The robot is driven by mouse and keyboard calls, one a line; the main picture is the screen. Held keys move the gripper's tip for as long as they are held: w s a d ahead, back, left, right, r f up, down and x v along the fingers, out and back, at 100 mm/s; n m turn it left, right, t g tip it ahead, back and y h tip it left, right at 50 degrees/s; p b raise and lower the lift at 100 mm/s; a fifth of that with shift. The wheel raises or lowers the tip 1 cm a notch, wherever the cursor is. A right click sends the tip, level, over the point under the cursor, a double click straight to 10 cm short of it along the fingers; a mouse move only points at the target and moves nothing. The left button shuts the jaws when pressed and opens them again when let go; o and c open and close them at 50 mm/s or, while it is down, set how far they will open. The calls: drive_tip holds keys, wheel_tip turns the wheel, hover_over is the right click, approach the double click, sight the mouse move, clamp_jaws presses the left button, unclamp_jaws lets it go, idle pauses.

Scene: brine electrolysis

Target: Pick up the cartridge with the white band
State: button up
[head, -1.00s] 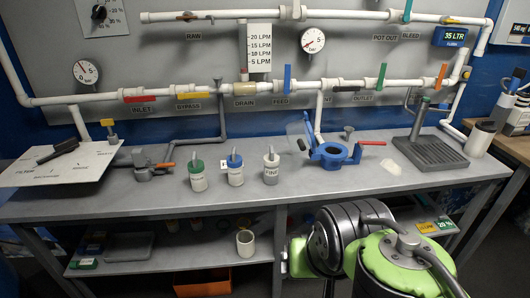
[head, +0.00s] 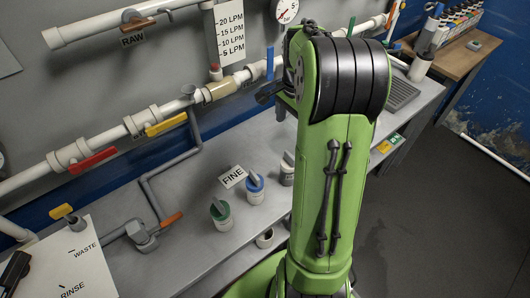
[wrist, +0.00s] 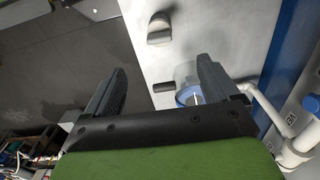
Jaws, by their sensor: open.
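Three cartridges stand on the bench in the head view: a green-topped one (head: 220,213), a blue-topped one (head: 254,188) and a grey-topped one (head: 287,170). The grey-topped one is partly hidden behind my arm. I cannot make out clearly which one has the white band. My gripper (head: 272,92) shows only in part beyond the cartridges, at the left side of my arm. In the wrist view my gripper (wrist: 154,70) is open with nothing held between its fingers. A blue ring-shaped part (wrist: 187,96) shows partly behind the right finger.
A grey knobbed object (wrist: 160,28) and a small dark bar (wrist: 164,87) are in the wrist view. Pipes with a yellow valve handle (head: 166,125) and a red one (head: 92,160) run along the wall. A FINE label (head: 233,177) stands by the cartridges.

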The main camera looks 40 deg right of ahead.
sight(290, 155)
drive_tip(key=f, duration=0.3)
drive_tip(key=f+b, duration=0.1)
drive_tip(key=f, duration=0.2)
drive_tip(key=f+b, duration=0.1)
drive_tip(key=f, duration=0.2)
drive_tip(key=shift+s+d+f, duration=0.2)
drive_tip(key=shift+d+f, duration=0.05)
drive_tip(key=shift+f, duration=0.15)
wheel_tip(290, 155, down, 6)
drive_tip(key=shift+w+f+b, duration=0.1)
drive_tip(key=shift+b, duration=0.6)
drive_tip(key=shift+c, duration=0.3)
drive_tip(key=shift+r, duration=0.2)
clamp_jaws()
